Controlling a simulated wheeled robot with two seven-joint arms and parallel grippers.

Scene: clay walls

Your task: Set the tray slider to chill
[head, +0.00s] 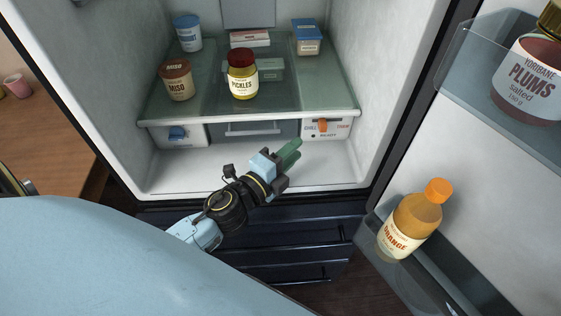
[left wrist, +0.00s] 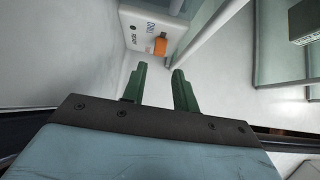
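The orange slider knob (head: 322,125) sits on a white panel (head: 341,131) under the right end of the fridge's glass shelf. The word "CHILL" is printed left of the knob, with another word to its right too small to read surely. In the left wrist view the orange knob (left wrist: 160,46) shows ahead of the fingertips, beside the "CHILL" print. My left gripper (head: 292,149) has green fingers and is inside the fridge opening, below and left of the knob, apart from it. In the left wrist view the gripper (left wrist: 159,71) is open and empty. My right gripper is not in view.
A blue knob (head: 177,133) sits on a panel at left, with a grey drawer (head: 258,129) between. The glass shelf (head: 213,103) above holds a pickles jar (head: 242,75), miso tub (head: 177,80) and other containers. The open door (head: 466,183) at right holds an orange bottle (head: 411,222).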

